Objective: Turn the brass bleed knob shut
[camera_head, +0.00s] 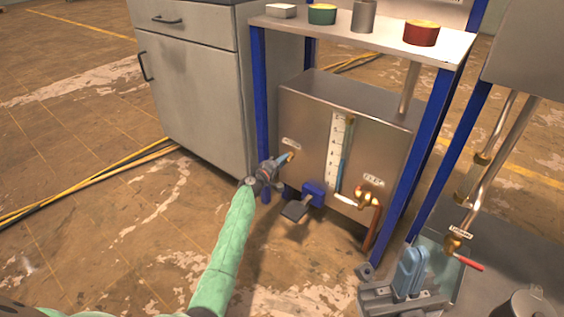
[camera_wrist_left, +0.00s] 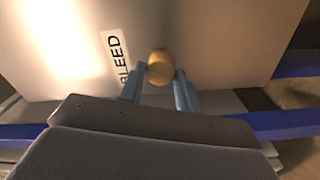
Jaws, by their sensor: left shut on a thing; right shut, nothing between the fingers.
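The brass bleed knob (camera_wrist_left: 159,69) sits on the front of a grey metal tank (camera_head: 376,140), beside a white label reading BLEED (camera_wrist_left: 116,58). My left gripper (camera_wrist_left: 160,88) has its blue fingers on either side of the knob, shut on it. In the head view my left gripper (camera_head: 285,159) is at the tank's left front, and its fingers largely hide the knob. My right gripper (camera_head: 411,258) is shut and empty at the lower right, away from the tank front, with its fingers pointing up.
A shelf (camera_head: 330,26) above holds tins. A grey cabinet (camera_head: 195,85) stands left; a red-levered valve (camera_head: 466,262) is right.

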